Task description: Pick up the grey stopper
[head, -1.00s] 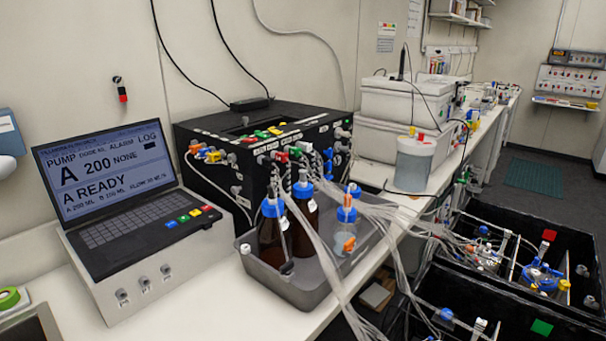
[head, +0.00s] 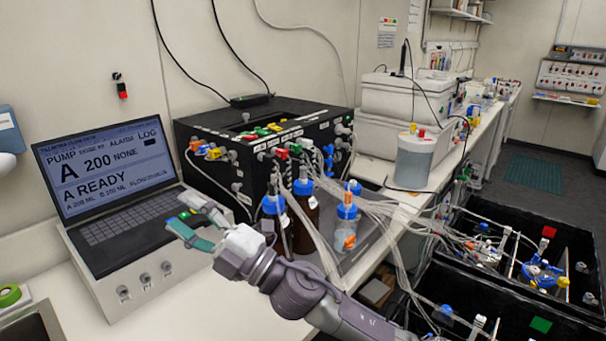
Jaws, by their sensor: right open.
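I cannot make out a grey stopper for certain. Small grey round parts (head: 237,190) sit on the front of the black pump box. A small pale cap at the tray's left corner in the earlier view is now hidden behind my right gripper. My right gripper (head: 180,211) is open and empty, its fingers pointing left in front of the laptop's keyboard. My right arm crosses in front of the grey tray (head: 362,262) and covers the lower part of the brown bottles (head: 305,212). My left gripper is not in view.
The laptop (head: 105,180) stands on a white box at the left. A clear bottle with a blue cap (head: 345,232) stands in the tray, with many tubes running right. A grey-white canister (head: 414,165) is behind. Black bins (head: 470,305) are at the lower right.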

